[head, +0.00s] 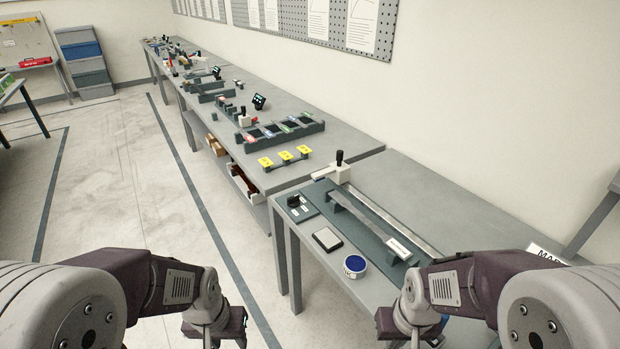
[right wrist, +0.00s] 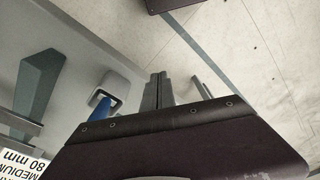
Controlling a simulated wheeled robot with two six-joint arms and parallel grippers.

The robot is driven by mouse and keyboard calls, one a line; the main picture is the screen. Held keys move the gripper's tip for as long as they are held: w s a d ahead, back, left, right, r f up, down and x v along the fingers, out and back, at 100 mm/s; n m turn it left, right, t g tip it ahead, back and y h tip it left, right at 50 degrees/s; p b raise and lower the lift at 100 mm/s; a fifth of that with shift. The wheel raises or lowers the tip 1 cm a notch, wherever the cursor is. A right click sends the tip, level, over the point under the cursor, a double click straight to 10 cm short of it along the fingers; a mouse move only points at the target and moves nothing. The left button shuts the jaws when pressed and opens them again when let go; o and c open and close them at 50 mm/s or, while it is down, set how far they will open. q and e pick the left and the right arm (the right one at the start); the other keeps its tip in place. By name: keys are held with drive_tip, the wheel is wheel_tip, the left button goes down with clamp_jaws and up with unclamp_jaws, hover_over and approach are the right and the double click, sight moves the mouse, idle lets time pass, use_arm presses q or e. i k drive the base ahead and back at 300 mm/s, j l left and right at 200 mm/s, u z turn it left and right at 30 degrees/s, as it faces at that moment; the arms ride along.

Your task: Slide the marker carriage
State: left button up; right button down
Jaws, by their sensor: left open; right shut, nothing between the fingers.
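The marker carriage seems to be the white block with an upright black knob (head: 339,168) at the far end of a pale rail (head: 390,218) on the near bench. My left gripper (head: 214,332) is low at the left, over the floor and away from the bench; its fingertips are mostly out of frame. My right gripper (head: 412,335) is at the near end of the bench, well short of the carriage. In the right wrist view its fingers (right wrist: 158,92) are together with nothing between them. The carriage is not recognisable in that view.
A dark base plate (head: 322,260) carries a grey bar on supports. A white sign (head: 547,252) stands at right. A farther bench holds yellow pieces (head: 284,157) and trays.

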sight(339, 172)
drive_tip(key=i+j+u, duration=0.2)
drive_tip(key=i, duration=0.25)
drive_tip(key=i+j+u, duration=0.2)
drive_tip(key=i, duration=0.25)
drive_tip(key=j, duration=0.1)
